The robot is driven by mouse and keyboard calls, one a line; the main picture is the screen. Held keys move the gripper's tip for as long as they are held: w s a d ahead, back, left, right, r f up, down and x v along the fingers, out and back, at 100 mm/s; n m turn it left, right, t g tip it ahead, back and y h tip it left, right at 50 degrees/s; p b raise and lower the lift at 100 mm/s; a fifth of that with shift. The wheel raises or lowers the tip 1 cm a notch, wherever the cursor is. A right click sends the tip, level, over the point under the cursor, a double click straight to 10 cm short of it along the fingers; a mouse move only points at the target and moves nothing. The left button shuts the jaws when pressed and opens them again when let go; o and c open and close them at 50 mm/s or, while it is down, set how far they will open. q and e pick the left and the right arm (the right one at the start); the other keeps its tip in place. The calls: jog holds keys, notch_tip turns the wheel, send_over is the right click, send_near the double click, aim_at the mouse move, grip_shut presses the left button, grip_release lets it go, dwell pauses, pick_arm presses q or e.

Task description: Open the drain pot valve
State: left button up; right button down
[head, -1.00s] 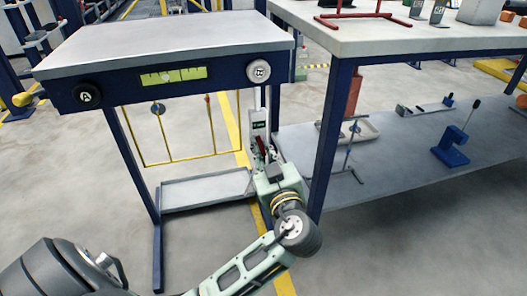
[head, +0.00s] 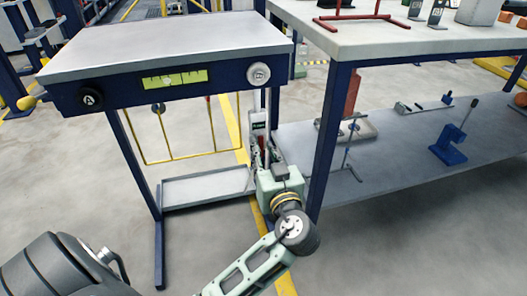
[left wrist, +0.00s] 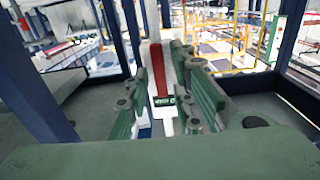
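The drain pot valve (head: 259,126) is a narrow pale unit with a small dark green label, beside the right front leg of the blue-framed stand. My left gripper (head: 265,158) is in front of its lower part. In the left wrist view a red strip (left wrist: 160,75), apparently the valve handle, runs between the fingers of my left gripper (left wrist: 164,55). Pale surface shows on both sides of the strip. The fingers look open around it; contact cannot be made out. A dark green label (left wrist: 165,100) shows below the strip. My right gripper is not in view.
A low grey tray (head: 205,188) is left of my gripper. A workbench leg (head: 328,150) stands close on the right, with a lower shelf (head: 410,165) holding tools.

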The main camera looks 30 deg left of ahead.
pick_arm(q)
jog(key=shift+o, duration=0.3)
jog(key=v, duration=1.2)
